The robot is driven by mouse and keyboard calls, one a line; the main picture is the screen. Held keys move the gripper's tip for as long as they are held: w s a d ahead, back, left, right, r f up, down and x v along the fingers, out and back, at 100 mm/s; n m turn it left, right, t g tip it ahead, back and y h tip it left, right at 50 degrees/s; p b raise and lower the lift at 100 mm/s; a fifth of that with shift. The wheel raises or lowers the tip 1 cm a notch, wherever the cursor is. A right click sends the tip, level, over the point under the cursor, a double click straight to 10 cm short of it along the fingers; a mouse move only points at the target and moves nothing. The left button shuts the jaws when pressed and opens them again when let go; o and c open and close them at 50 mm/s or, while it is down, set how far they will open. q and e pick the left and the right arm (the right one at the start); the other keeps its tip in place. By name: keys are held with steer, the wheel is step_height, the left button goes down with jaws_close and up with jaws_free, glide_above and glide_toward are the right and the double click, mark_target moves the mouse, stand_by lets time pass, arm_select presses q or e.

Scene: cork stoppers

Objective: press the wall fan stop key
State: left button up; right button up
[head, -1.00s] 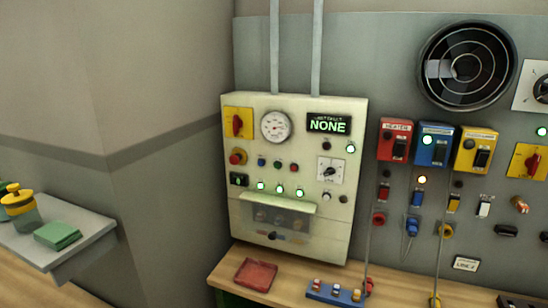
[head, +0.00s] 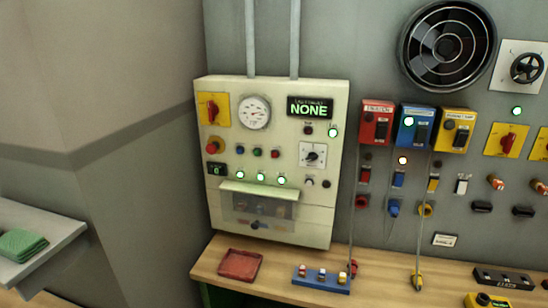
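A round black fan (head: 447,46) with a ring grille is set in the grey wall at the upper right. Below it hang a red switch box (head: 377,122), a blue switch box (head: 415,127) with a lit green lamp, and a yellow switch box (head: 450,130). Their labels are too small to read surely. A cream control panel (head: 318,222) to the left carries a red button (head: 214,146), a row of small coloured buttons (head: 257,152) and a display (head: 309,107) reading NONE. I cannot tell which one is the fan stop key. Neither gripper is in view.
A wooden bench (head: 385,283) runs below the panel, with a red tray (head: 240,265) and a blue rack (head: 321,279) on it. Cords hang from the wall to the bench. A grey shelf (head: 45,236) with a green cloth (head: 22,245) stands at left.

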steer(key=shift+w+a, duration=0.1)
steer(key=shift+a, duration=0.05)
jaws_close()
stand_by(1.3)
